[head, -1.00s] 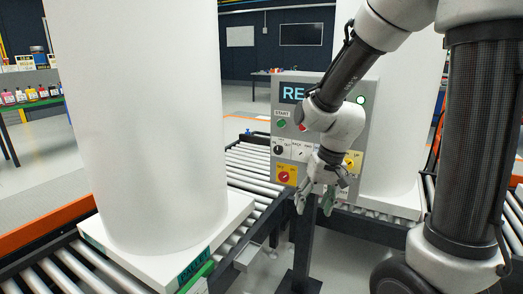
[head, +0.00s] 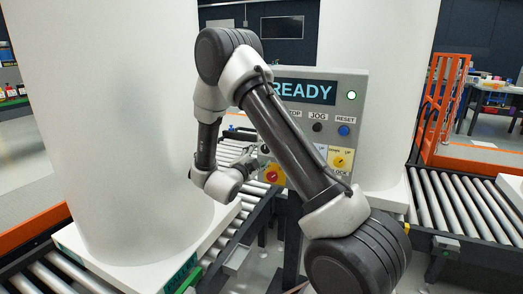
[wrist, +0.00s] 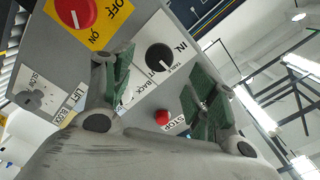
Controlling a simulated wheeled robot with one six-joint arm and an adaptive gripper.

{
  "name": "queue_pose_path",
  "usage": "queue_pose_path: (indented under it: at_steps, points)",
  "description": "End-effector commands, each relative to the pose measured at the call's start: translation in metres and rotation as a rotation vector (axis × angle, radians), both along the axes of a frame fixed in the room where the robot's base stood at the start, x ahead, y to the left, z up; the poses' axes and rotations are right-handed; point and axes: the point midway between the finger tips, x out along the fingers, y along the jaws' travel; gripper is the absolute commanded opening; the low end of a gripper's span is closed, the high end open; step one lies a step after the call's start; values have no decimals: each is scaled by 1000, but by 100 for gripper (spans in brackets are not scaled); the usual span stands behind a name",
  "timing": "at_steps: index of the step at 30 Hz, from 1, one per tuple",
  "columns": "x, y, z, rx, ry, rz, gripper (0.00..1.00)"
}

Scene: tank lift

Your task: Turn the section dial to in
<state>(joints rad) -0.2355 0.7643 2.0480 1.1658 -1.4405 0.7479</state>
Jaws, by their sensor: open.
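The section dial, a round black knob (wrist: 159,57) on a white plate, shows in the wrist view on the grey control panel (head: 360,82). An "IN" label lies to its upper right, and the other wording is only partly readable. A white pointer line shows on the knob's lower right part. My gripper (wrist: 176,72) is open, with its green-padded fingers on either side of the dial in this view. I cannot tell how far they are from the panel. In the head view my gripper (head: 250,163) is at the panel's left side, and I cannot make out the dial clearly.
A red STOP button (wrist: 162,117) sits near the dial. A red rotary switch (wrist: 75,12) on a yellow OFF/ON plate is at the upper left. The panel screen (head: 318,91) reads READY.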

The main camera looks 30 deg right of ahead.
Motion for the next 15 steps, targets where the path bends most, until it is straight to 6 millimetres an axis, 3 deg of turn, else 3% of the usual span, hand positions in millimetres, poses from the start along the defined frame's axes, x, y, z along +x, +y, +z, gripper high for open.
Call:
queue_pose_path:
  at_steps: [9,15]
  points:
    - [31,-42,-1,2,2,-1,58]
    - [43,-55,-1,3,3,1,58]
